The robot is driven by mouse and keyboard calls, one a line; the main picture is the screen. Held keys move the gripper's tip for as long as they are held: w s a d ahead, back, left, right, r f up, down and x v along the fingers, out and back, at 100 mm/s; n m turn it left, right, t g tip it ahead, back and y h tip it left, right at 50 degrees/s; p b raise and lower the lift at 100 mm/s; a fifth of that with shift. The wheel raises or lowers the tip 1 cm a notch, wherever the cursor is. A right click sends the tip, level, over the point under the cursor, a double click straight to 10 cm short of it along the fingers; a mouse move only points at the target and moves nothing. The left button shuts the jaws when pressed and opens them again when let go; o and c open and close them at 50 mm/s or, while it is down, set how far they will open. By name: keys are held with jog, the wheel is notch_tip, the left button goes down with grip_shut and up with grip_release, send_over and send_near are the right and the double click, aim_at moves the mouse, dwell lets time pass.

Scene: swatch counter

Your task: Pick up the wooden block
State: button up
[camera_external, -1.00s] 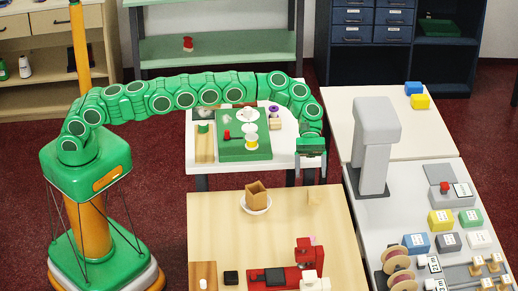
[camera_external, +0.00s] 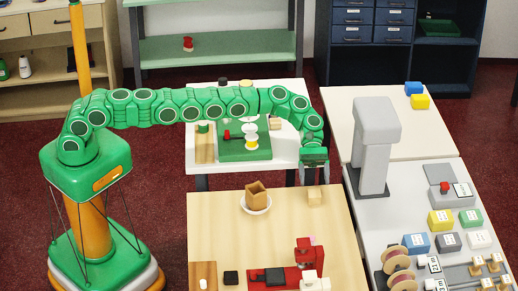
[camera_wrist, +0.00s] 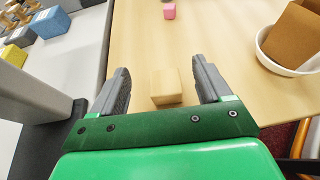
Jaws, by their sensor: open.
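The wooden block (camera_external: 314,196), a small pale cube, sits on the light wood table (camera_external: 225,228) near its far right corner. In the wrist view the wooden block (camera_wrist: 166,87) lies between the two fingers as seen, with space on both sides. My gripper (camera_external: 314,172) is above the block, pointing down, and apart from it. In the wrist view my gripper (camera_wrist: 160,68) is open and empty, with a grey finger on each side.
A brown open box (camera_external: 256,189) stands in a white bowl (camera_external: 257,206) left of the block. A red device (camera_external: 275,276) is at the table's front. A grey tower (camera_external: 374,145) stands on the white counter to the right. Table around the block is clear.

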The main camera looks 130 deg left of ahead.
aim_at(315, 195)
jog(key=shift+f, duration=0.45)
notch_tip(315, 195, down, 3)
jog(key=shift+r, duration=0.15)
jog(key=shift+x, duration=1.4)
jog(key=shift+r, duration=0.2)
jog(key=c, duration=1)
